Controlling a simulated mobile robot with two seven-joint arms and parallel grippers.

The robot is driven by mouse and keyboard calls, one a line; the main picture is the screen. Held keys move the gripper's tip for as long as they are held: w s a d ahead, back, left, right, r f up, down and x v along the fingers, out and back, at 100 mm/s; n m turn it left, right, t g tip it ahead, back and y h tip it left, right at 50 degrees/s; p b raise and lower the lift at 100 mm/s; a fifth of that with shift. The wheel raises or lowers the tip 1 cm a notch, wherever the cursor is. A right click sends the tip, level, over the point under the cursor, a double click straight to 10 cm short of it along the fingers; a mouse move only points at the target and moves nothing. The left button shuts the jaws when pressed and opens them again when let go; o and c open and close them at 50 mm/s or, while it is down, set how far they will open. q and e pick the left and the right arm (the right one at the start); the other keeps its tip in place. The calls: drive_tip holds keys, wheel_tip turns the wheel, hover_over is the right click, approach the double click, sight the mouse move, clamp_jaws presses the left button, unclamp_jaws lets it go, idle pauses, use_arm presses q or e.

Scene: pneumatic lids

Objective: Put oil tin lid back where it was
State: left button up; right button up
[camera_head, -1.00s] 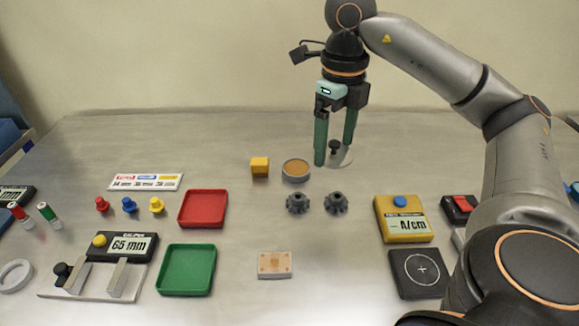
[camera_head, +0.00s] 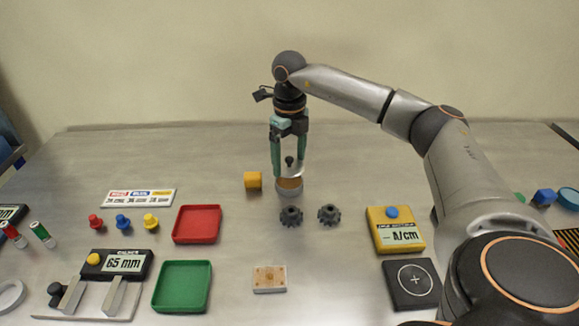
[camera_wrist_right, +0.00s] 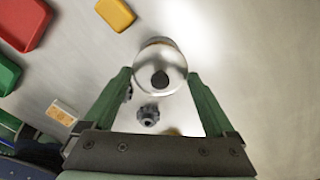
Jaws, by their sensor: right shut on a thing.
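My right gripper (camera_head: 289,170) is shut on the oil tin lid (camera_head: 294,171), a pale round disc with a dark knob on top. The lid is above the oil tin (camera_head: 290,190), a short grey round tin with tan contents visible under the lid's edge. In the right wrist view the lid (camera_wrist_right: 172,62) sits between the green fingers and covers most of the tin, whose rim (camera_wrist_right: 156,41) shows just beyond it. The lid looks slightly tilted and apart from the tin in the head view. My left gripper is not in view.
A yellow block (camera_head: 252,180) stands close left of the tin. Two dark gears (camera_head: 291,216) lie just in front. A red tray (camera_head: 197,224), a green tray (camera_head: 182,287) and a yellow meter (camera_head: 395,231) stand farther off. The table behind the tin is clear.

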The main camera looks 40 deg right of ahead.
sight(289, 158)
drive_tip(key=shift+f, duration=1.6)
drive_tip(key=shift+f, duration=0.4)
drive_tip(key=o, duration=1)
wheel_tip(289, 158, up, 13)
drive_tip(key=shift+f, duration=0.1)
